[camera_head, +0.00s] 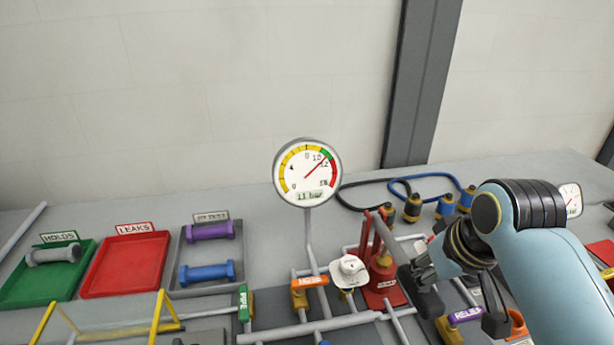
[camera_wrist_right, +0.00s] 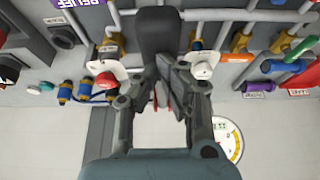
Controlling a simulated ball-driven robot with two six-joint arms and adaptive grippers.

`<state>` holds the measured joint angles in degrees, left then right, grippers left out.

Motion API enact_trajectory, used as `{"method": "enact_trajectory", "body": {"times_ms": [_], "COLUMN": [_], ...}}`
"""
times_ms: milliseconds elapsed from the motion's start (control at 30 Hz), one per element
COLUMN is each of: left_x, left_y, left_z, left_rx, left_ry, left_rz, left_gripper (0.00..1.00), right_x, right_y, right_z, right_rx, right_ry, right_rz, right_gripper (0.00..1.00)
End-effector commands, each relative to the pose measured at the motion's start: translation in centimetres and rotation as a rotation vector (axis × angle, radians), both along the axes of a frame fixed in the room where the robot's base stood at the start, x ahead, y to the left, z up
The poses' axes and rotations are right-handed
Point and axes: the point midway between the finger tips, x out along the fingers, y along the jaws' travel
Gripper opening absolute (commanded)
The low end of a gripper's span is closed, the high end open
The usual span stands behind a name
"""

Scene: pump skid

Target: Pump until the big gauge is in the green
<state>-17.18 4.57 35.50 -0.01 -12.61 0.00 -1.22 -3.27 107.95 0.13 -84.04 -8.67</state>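The big gauge (camera_head: 307,174) stands upright on a thin post at mid-table. Its red needle points up and right at the green band between yellow and red, and its display seems to read 11 bar. The red pump (camera_head: 383,285) stands right of it, with a lever ending in a dark grip (camera_head: 426,298). My right gripper (camera_head: 424,272) is shut on this dark pump handle, low beside the pump; the handle also shows between the fingers in the right wrist view (camera_wrist_right: 160,35). The fingertips are partly hidden in the head view. My left gripper is out of view.
The green tray (camera_head: 52,292), red tray (camera_head: 125,264) and grey tray with purple and blue cylinders (camera_head: 207,273) lie left. Hoses (camera_head: 425,178) lie behind the pump. The back-left table is clear.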

Motion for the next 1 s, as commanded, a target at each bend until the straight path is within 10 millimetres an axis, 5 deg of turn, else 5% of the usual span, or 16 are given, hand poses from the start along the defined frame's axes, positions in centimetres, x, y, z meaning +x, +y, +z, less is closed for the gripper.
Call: {"method": "enact_trajectory", "body": {"times_ms": [200, 367, 667, 1000], "left_x": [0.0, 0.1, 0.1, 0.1], "left_y": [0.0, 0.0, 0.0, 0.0], "left_z": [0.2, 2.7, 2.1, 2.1], "left_rx": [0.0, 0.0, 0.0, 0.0], "left_ry": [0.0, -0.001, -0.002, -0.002], "left_rz": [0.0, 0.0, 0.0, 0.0], "left_gripper": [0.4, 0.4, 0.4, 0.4], "right_x": [0.0, 0.0, 0.0, 0.0], "right_y": [0.0, 0.0, 0.0, 0.0], "right_z": [0.1, 2.5, 5.6, 5.9], "right_rx": [-0.001, -0.001, -0.001, 0.0], "right_ry": [0.001, 0.001, 0.0, 0.0], "right_rz": [0.0, 0.0, 0.0, 0.0], "right_gripper": [0.0, 0.0, 0.0, 0.0]}}
